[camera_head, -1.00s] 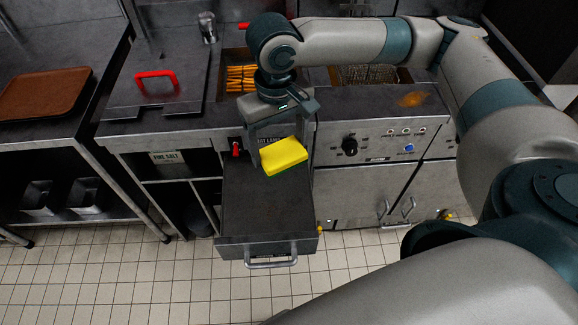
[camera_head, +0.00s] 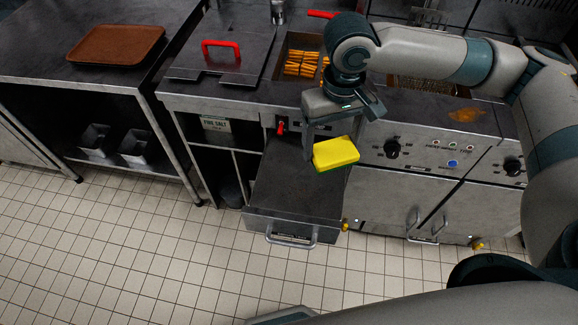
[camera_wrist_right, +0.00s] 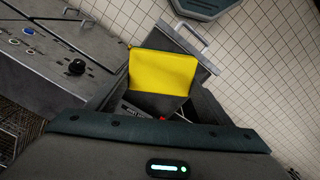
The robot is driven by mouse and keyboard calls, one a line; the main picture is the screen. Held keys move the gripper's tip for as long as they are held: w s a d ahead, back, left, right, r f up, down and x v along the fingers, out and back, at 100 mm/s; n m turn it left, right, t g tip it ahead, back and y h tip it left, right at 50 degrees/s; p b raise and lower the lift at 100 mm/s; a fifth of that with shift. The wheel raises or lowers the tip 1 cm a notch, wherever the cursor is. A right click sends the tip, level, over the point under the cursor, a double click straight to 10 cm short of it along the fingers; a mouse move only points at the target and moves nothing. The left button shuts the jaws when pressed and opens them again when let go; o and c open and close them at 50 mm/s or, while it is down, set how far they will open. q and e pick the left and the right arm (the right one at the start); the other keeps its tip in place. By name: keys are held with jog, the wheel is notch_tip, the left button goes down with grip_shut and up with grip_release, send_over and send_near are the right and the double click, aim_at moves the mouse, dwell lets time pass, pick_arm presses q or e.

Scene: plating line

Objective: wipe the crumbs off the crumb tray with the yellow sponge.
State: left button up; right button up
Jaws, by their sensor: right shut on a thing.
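The yellow sponge (camera_head: 336,153) with a green underside is held in my right gripper (camera_head: 325,143), which is shut on it. In the right wrist view the sponge (camera_wrist_right: 162,73) fills the space between the fingers. The crumb tray (camera_head: 283,190) is pulled out of the counter like a drawer, below and to the left of the sponge. The sponge appears to be above the tray, but I cannot tell the exact gap. No crumbs can be made out on the visible tray surface. My left gripper is not in view.
The tray's front handle (camera_head: 291,238) sticks out over the tiled floor. A lid with a red handle (camera_head: 221,50) and a basket of fries (camera_head: 301,63) are on the counter behind. A control panel with a black knob (camera_head: 392,148) is to the right. A brown tray (camera_head: 116,44) lies on the left table.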

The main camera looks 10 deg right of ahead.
jog(key=shift+w+a+n, duration=0.3)
jog(key=shift+w+n, duration=0.05)
jog(key=shift+n, duration=0.15)
jog(key=w+a+f+n+p, duration=0.55)
jog(key=w+n+p, duration=0.2)
jog(key=n, duration=0.55)
notch_tip(320, 180, down, 12)
jog(key=s+a+n+p, duration=0.1)
jog(key=n+p, duration=0.6)
jog(key=n, duration=0.8)
jog(key=shift+a+n, duration=0.2)
jog(key=shift+n, duration=0.2)
